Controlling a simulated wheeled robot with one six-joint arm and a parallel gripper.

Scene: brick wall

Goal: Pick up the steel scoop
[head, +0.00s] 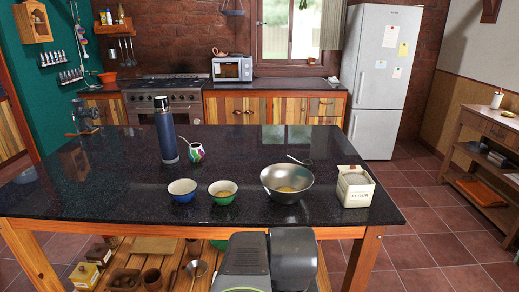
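A small steel utensil with a thin handle, which looks like the steel scoop (300,161), shows on the dark speckled table top (110,180), just behind the rim of a steel bowl (287,195). It is too small to make out its exact shape, and the bowl may hide part of it. A cream flour tin (356,188) stands to the right of the bowl. My gripper is not in view; dark grey parts, apparently of my own arm, show at the bottom middle in front of the table.
The table's left part is mostly clear. A metal funnel-like thing (196,268) sits on the shelf below.

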